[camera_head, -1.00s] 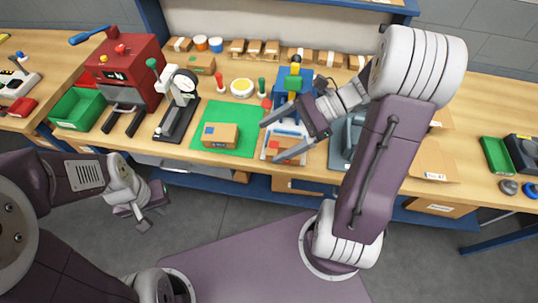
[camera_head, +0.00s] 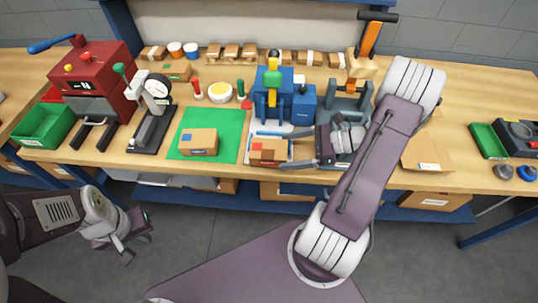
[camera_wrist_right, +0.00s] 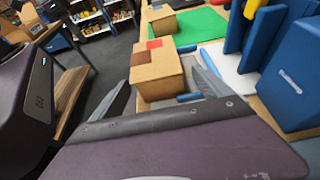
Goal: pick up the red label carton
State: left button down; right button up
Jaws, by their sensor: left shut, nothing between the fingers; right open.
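The red label carton (camera_head: 269,153) is a small brown box with a red patch, standing on a white plate (camera_head: 250,158) at the bench's front edge. In the right wrist view the carton (camera_wrist_right: 157,75) shows its red label on top and stands between the finger lines. My right gripper (camera_head: 284,152) is open, low at the carton's right side, fingers pointing left towards it. I cannot tell whether either finger touches it. My left gripper (camera_head: 134,250) is shut and empty, below the bench front at lower left.
Another carton with a blue label (camera_head: 198,142) sits on a green mat (camera_head: 223,124). A blue machine (camera_head: 270,98) stands behind the white plate, and a grey fixture (camera_head: 348,102) right of it. A scale-like device (camera_head: 153,115) and a red machine (camera_head: 93,82) stand left.

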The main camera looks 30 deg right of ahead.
aim_at(276, 153)
jog(key=shift+w+a+f, duration=0.1)
jog(key=shift+w+a, duration=0.05)
jog(key=shift+a, duration=0.25)
jog(key=x, duration=0.4)
jog(key=shift+d, duration=0.1)
jog(key=shift+w+a+f, duration=0.15)
jog(key=shift+w+a, duration=0.05)
jog(key=shift+a, duration=0.1)
jog(key=shift+s, duration=0.1)
jog(key=c, duration=1.5)
jog(key=r, duration=0.4)
jog(key=shift+s+d+r+p, duration=0.2)
jog(key=shift+d+r+p, duration=0.05)
jog(key=shift+r+p, duration=0.1)
jog(key=s+d+r+p, duration=0.1)
jog(key=s+d+r, duration=0.3)
jog(key=s, duration=0.6)
notch_tip(276, 153, up, 2)
jog(key=shift+d+r, duration=0.2)
jog(key=shift+d, duration=0.2)
